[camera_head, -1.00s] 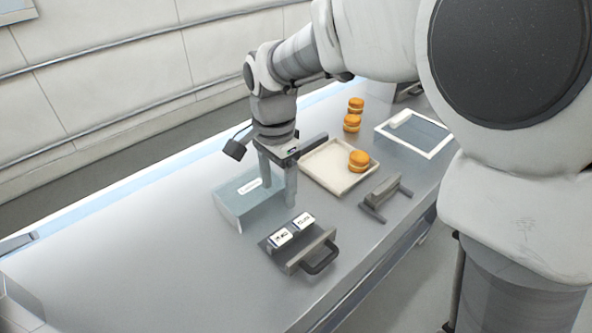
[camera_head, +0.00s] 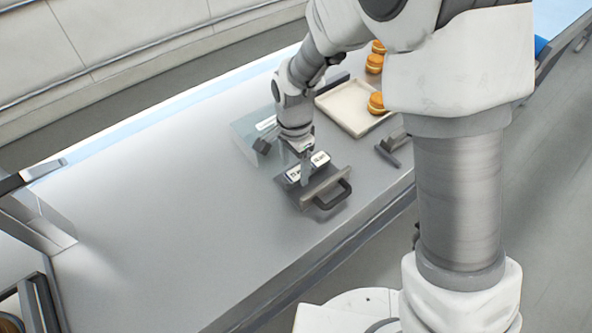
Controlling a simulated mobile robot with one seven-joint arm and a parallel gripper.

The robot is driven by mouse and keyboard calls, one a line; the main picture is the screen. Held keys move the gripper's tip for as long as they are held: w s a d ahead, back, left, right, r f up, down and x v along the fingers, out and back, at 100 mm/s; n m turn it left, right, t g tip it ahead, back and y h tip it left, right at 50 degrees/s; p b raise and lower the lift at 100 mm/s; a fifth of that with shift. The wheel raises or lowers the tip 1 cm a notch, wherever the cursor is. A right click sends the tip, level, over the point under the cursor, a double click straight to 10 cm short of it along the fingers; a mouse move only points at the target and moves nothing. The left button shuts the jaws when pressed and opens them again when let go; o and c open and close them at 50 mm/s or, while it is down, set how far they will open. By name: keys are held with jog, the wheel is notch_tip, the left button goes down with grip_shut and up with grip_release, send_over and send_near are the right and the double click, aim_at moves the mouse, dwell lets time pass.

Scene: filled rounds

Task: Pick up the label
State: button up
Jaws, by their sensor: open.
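Two white labels with dark print lie side by side on a dark holder with a black handle (camera_head: 331,197). The left label (camera_head: 293,174) is partly hidden by my gripper, and the right label (camera_head: 320,158) shows beside it. My gripper (camera_head: 305,175) is open and points down over the holder, with a finger at the gap between the labels. I cannot tell whether it touches either one. Another white label (camera_head: 265,123) is on the pale translucent box (camera_head: 244,137) behind my gripper.
A cream tray (camera_head: 342,110) with a filled round (camera_head: 377,103) stands to the right, with more rounds (camera_head: 375,63) behind it. A grey stand (camera_head: 388,150) sits right of the holder. The metal table (camera_head: 160,220) is clear at the left and front.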

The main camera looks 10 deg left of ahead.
jog(key=shift+f, duration=0.25)
jog(key=shift+f+b, duration=0.25)
jog(key=shift+b, duration=0.1)
dwell(0.3)
jog(key=c, duration=0.9)
jog(key=shift+r, duration=0.2)
